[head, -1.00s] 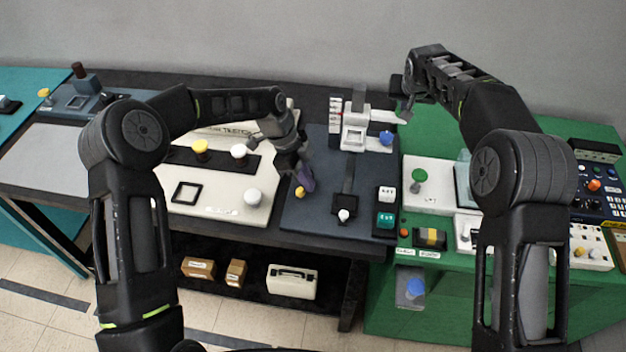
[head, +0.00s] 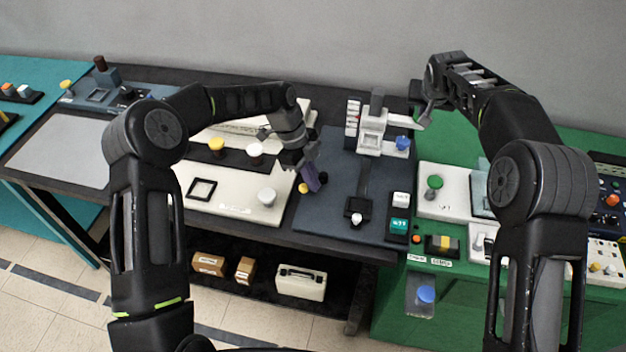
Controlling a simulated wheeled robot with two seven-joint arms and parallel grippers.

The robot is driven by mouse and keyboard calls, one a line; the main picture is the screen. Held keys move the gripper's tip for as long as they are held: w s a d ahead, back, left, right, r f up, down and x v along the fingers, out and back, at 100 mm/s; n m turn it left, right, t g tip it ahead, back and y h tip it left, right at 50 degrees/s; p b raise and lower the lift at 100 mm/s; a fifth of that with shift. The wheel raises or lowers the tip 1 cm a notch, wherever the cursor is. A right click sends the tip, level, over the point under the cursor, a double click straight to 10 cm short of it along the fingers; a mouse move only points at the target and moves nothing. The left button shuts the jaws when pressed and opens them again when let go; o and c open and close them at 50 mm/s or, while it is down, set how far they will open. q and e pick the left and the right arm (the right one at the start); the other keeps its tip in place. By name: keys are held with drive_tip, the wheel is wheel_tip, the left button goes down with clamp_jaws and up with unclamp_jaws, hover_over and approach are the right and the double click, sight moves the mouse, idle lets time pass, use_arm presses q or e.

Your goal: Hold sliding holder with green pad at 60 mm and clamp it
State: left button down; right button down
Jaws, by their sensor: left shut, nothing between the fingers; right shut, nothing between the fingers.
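On the dark blue board (head: 330,215) a white holder (head: 371,138) stands at the back, with a blue knob (head: 403,143) at its right. A dark narrow track runs from it toward the front, to a black block with a white knob (head: 356,217). I cannot make out a green pad on the holder. My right gripper (head: 424,121) is shut and empty, just right of the holder, at the end of a pale part; I cannot tell if they touch. My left gripper (head: 313,182) is shut and empty, with purplish fingers pointing down over the board's left edge, beside a yellow knob (head: 304,188).
A cream panel (head: 230,205) with a black square frame and knobs lies to the left. A teal display (head: 399,226) sits at the board's front right. A green bench (head: 440,290) with a green-knobbed white unit (head: 434,183) stands to the right, under my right arm.

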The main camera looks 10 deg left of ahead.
drive_tip(key=shift+f, duration=0.1)
use_arm(q)
drive_tip(key=shift+s+d+r, duration=0.1)
drive_tip(key=shift+s+d, duration=0.2)
drive_tip(key=shift+d, duration=0.2)
drive_tip(key=shift+s+d+r, duration=0.15)
drive_tip(key=shift+s+d, duration=0.2)
drive_tip(key=shift+d, duration=0.25)
drive_tip(key=shift+s+d+r, duration=0.15)
drive_tip(key=shift+s+d, duration=0.2)
drive_tip(key=shift+d, duration=0.2)
drive_tip(key=v, duration=1)
drive_tip(key=shift+w+d, duration=0.15)
drive_tip(key=shift+w, duration=0.2)
use_arm(e)
wheel_tip(320, 180, up, 8)
use_arm(q)
drive_tip(key=shift+f, duration=0.1)
